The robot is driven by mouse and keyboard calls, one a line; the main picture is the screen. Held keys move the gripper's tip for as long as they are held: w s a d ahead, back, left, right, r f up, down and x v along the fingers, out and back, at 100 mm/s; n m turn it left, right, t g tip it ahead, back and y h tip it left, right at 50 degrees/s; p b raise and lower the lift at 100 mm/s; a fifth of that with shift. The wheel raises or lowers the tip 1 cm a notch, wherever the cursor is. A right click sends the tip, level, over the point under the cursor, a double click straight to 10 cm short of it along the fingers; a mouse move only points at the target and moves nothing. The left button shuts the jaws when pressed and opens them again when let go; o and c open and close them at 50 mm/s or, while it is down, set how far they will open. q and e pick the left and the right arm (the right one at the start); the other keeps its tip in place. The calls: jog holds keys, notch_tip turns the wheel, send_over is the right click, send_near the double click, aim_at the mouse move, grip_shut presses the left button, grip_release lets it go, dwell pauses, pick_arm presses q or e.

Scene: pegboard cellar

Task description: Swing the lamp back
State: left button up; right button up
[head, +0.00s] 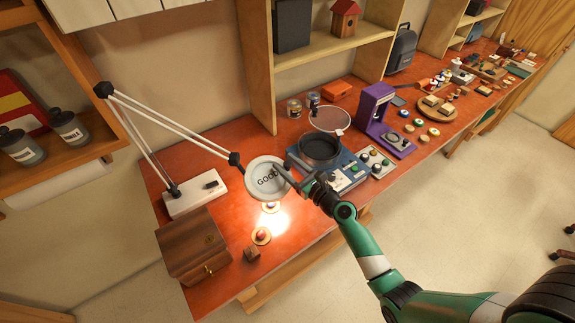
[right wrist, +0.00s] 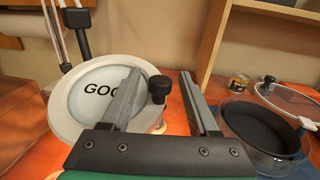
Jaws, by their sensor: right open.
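The lamp has a white base (head: 196,193) on the orange bench and a pale jointed arm (head: 172,122) with black joints. Its round pale head (head: 256,190) hangs over the bench, with a bright patch of light below it. Letters reading "GOO" show in its disc, partly covered by my gripper. My right gripper (head: 285,176) is at the right side of the lamp head. In the right wrist view the lamp head (right wrist: 63,118) is behind the left finger. A black knob (right wrist: 158,88) stands between the two open fingers, not clasped. My left gripper is not in view.
A wooden box (head: 188,245) stands at the front left. A blue cooker with a dark pan (head: 320,148) is just right of the lamp head, and a purple machine (head: 375,110) is beyond it. Small round pieces (head: 262,236) lie under the light. Shelves rise behind.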

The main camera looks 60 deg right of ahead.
grip_shut()
dwell(1.4)
